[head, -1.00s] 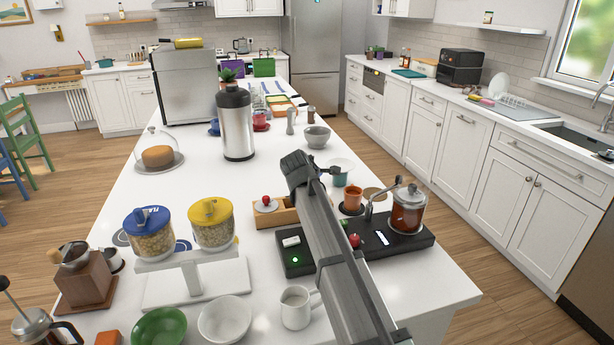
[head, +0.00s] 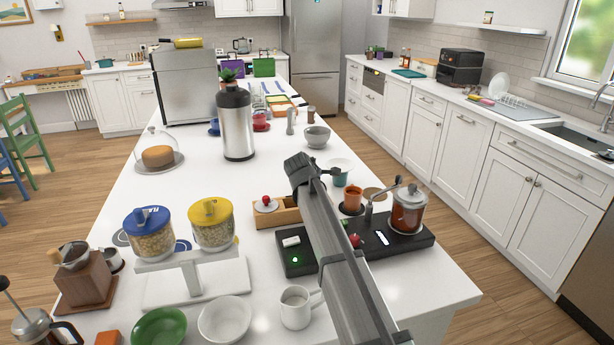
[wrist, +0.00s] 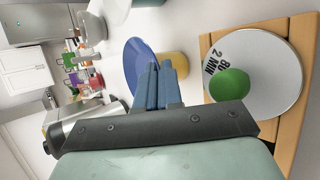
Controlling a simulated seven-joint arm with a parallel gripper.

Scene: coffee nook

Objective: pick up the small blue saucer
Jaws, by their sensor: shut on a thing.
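The small blue saucer (wrist: 143,62) shows in the wrist view, just beyond my fingers and tilted in that picture. My gripper (wrist: 160,68) is shut on its near rim, with the two blue-grey fingertips close together. In the head view my gripper (head: 333,171) is mostly hidden by my own arm, over the right part of the white island. I cannot make out the saucer there. Whether the saucer touches the counter is not clear.
Close by are a wooden box with a round white-topped timer (wrist: 272,82) and a yellow object (wrist: 181,65).

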